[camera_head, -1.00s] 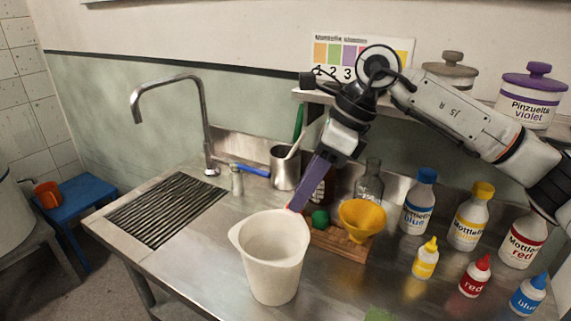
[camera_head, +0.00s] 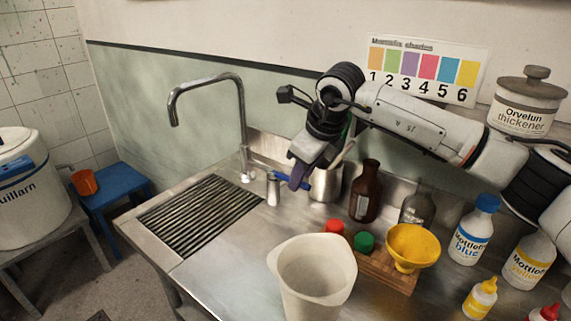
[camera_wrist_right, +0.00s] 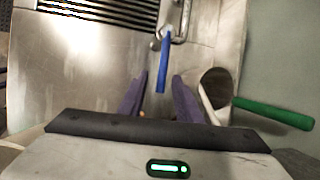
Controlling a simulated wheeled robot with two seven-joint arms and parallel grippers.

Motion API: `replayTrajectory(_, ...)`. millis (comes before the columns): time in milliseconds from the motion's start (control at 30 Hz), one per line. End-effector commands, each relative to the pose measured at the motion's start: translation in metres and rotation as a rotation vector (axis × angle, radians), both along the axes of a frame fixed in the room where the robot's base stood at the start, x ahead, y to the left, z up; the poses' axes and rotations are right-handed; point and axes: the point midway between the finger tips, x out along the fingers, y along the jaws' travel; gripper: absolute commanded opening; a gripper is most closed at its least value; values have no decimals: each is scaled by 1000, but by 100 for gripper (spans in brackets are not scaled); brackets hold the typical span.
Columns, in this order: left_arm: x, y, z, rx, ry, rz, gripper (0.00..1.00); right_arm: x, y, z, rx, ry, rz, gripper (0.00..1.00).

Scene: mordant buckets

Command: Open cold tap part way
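The cold tap has a blue lever (camera_head: 283,180) on a small chrome body (camera_head: 273,190), right of the tall curved spout (camera_head: 242,115). In the right wrist view the blue lever (camera_wrist_right: 163,62) points toward me, its near end appearing between my two purple fingertips. My right gripper (camera_head: 300,178) is over the lever and hides part of it in the head view. In the wrist view the right gripper (camera_wrist_right: 160,80) is open, with a gap on both sides of the lever. I cannot tell how deep the lever sits between the fingers. My left gripper is not in view.
A metal cup (camera_head: 326,184) stands close right of the gripper, with a green-handled tool (camera_wrist_right: 272,112) in it. A brown bottle (camera_head: 365,192), yellow funnel (camera_head: 413,243) and white jug (camera_head: 312,280) are further right and in front. The drain grate (camera_head: 200,215) is clear.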

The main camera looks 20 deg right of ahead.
Motion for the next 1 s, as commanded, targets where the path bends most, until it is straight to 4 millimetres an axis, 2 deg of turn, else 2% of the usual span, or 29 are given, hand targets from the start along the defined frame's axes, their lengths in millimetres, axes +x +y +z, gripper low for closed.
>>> replayTrajectory(200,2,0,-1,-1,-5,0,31,3,-3,-11,-1,2,-10,31)
replayTrajectory(500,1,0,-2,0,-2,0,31,4,-3,-12,0,1,-10,31)
replayTrajectory(533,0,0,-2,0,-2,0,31,4,-3,-12,0,1,-10,29)
replayTrajectory(700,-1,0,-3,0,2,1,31,4,-3,-11,0,1,-10,1)
replayTrajectory(1000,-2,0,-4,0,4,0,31,4,0,-11,0,1,-11,0)
